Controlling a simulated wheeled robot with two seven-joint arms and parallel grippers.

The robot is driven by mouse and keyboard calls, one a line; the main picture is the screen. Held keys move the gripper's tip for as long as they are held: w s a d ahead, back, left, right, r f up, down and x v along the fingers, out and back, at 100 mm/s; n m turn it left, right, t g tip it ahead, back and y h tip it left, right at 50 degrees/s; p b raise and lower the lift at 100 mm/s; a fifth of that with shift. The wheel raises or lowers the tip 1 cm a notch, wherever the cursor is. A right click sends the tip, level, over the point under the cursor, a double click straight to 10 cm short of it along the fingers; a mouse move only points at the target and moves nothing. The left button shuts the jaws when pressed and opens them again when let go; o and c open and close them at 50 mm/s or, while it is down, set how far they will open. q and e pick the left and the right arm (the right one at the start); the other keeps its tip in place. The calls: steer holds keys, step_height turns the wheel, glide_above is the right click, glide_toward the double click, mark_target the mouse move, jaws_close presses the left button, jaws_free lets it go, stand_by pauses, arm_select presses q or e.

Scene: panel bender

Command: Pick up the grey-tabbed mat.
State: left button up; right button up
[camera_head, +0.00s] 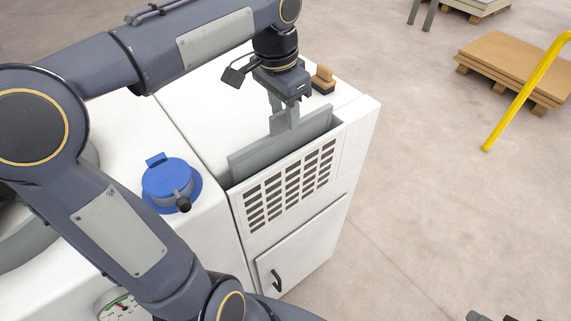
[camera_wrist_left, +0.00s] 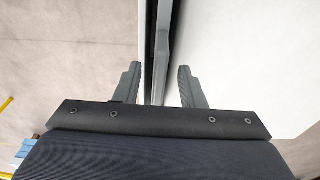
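A flat grey mat (camera_head: 250,157) stands on edge in a slot along the front of a white cabinet. A lighter grey piece, perhaps its tab, rises from its top edge under my gripper; I cannot separate it clearly from the fingers. My left gripper (camera_head: 284,115) points down over the mat's upper edge. In the left wrist view the gripper (camera_wrist_left: 161,85) has its fingers apart, with the mat's narrow edge (camera_wrist_left: 164,45) between them and gaps visible on both sides. My right gripper is not recognisable in either view.
The white cabinet (camera_head: 190,105) has a vent grille and a door with a black handle. A wooden-handled block (camera_head: 323,80) stands on its top, close behind the gripper. A blue cap (camera_head: 168,180) sits on the left. A pallet (camera_head: 515,65) and yellow rail (camera_head: 525,95) stand on the floor.

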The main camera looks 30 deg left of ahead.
arm_select(q)
steer(key=shift+f, duration=0.65)
jaws_close()
steer(key=shift+r, duration=0.2)
